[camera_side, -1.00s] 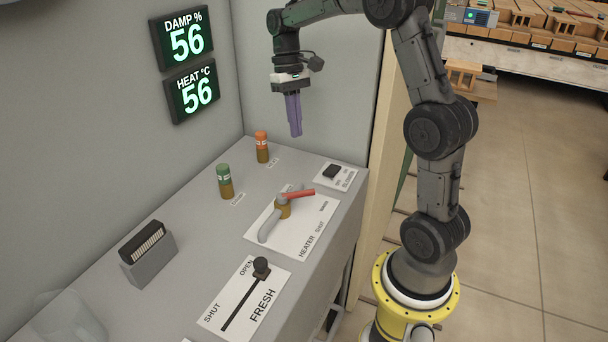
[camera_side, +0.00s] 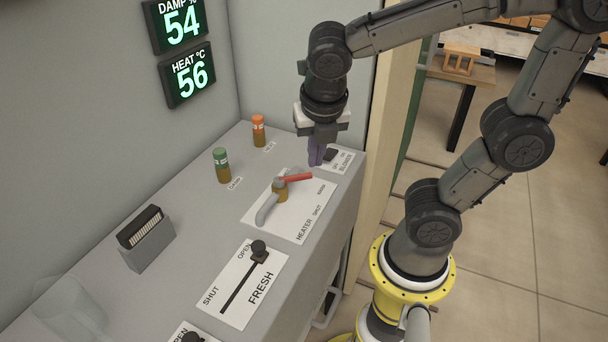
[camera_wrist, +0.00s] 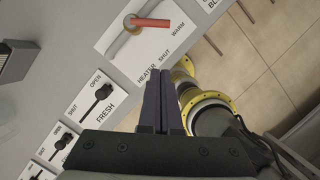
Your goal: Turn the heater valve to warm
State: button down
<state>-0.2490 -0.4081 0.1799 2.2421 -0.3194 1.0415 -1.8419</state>
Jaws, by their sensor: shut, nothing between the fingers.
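The heater valve (camera_side: 280,190) is a brass body with a red-ended handle and a grey curved arm, on a white plate marked HEATER, SHUT and WARM. Its red end (camera_side: 296,177) points right, toward the blower plate. In the wrist view the valve (camera_wrist: 135,22) is at the top, with the red end beside the word WARM. My gripper (camera_side: 316,160) is shut and empty, with purple fingers pointing down. In the wrist view the fingers (camera_wrist: 159,75) are together, below the HEATER plate.
The blower switch (camera_side: 330,155) is partly hidden behind my fingers. Green-topped (camera_side: 221,165) and orange-topped (camera_side: 258,131) cylinders stand behind the valve. The FRESH slider (camera_side: 259,250) is in front. Wall displays read damp 54 (camera_side: 180,22) and heat 56 (camera_side: 188,75).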

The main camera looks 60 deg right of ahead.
aim_at(303, 179)
jog(key=x, duration=1)
jog(key=shift+w+a, duration=0.1)
jog(key=shift+a, duration=0.3)
jog(key=shift+w+d+f, duration=0.15)
jog(key=shift+w+d, duration=0.85)
jog(key=shift+d, duration=0.1)
jog(key=shift+w+d, duration=0.3)
jog(key=shift+d, duration=0.1)
jog(key=shift+w+d+f, duration=0.1)
jog(key=shift+w+d, duration=0.2)
jog(key=shift+d, duration=0.15)
jog(key=shift+a, duration=0.1)
